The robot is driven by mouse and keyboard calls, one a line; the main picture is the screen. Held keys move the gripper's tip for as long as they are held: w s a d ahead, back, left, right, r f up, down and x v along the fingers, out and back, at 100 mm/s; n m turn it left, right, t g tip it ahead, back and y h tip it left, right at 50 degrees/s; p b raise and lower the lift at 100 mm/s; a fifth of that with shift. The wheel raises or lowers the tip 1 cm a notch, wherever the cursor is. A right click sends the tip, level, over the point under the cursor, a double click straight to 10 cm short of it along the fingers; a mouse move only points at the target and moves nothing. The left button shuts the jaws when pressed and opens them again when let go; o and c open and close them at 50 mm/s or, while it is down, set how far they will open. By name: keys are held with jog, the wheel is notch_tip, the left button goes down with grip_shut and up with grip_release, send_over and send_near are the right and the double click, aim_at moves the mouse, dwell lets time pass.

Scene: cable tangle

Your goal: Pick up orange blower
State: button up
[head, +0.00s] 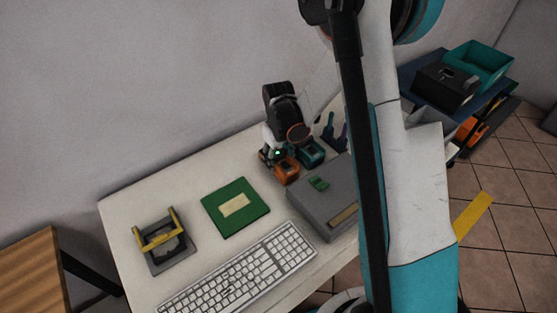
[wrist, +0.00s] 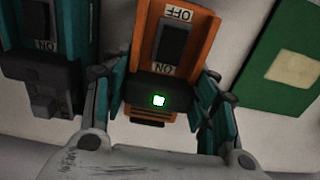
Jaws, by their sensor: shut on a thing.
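The orange blower (wrist: 194,50) has a dark switch marked OFF and ON and stands between the fingers of my gripper (wrist: 160,103) in the wrist view. The teal fingers press on both its sides, so my gripper is shut on it. In the head view the orange blower (head: 287,172) shows below my gripper (head: 277,153) near the back of the white table. Whether it touches the table cannot be told. Its far parts are hidden by the gripper.
A similar teal device (head: 312,153) is close on the right; it also shows in the wrist view (wrist: 70,25). A grey box (head: 325,205), green board (head: 235,207), keyboard (head: 245,275) and yellow-handled holder (head: 165,243) lie on the table (head: 120,212). A wall stands behind.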

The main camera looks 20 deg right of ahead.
aim_at(279, 154)
notch_tip(279, 154, up, 19)
jog(key=p, duration=0.5)
jog(key=shift+r, duration=0.15)
